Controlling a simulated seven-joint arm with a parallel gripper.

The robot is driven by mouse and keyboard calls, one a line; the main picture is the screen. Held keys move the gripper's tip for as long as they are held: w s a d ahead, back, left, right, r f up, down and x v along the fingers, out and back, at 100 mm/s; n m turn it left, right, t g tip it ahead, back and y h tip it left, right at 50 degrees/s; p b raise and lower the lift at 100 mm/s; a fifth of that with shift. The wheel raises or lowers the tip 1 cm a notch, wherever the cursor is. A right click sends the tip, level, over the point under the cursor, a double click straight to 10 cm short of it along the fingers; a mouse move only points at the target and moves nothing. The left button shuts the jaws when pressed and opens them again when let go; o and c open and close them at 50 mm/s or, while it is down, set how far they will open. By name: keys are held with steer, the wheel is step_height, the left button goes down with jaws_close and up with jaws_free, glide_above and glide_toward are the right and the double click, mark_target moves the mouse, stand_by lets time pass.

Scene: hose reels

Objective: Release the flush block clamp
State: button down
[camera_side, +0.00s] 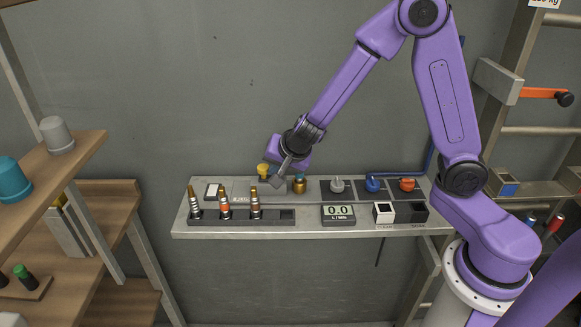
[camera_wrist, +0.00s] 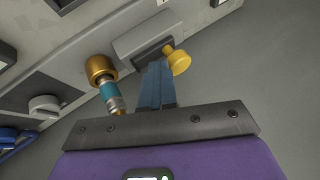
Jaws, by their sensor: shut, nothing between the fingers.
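The flush block (camera_wrist: 143,36) is a grey block on the bench with a dark slot and a yellow knob (camera_wrist: 179,62) at its end. The yellow knob also shows in the side view (camera_side: 263,170), left of my gripper. A brass socket (camera_wrist: 100,68) with a teal-banded fitting (camera_wrist: 111,93) sits beside the block. My gripper (camera_wrist: 157,64) is shut and empty, its fingertips close beside the knob and the slot. I cannot tell whether they touch the knob. In the side view my gripper (camera_side: 282,183) hides part of the block.
A dark rack (camera_side: 240,217) holds several banded fittings at the bench's front left. A flow display (camera_side: 339,213) reads 0.0. Grey (camera_side: 338,185), blue (camera_side: 373,184) and orange (camera_side: 407,184) valve knobs stand to the right. White (camera_side: 384,211) and dark bins are at the front right.

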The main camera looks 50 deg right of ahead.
steer(key=shift+a, duration=0.15)
steer(key=d+v, duration=0.1)
steer(key=v, duration=0.9)
steer(key=shift+a, duration=0.3)
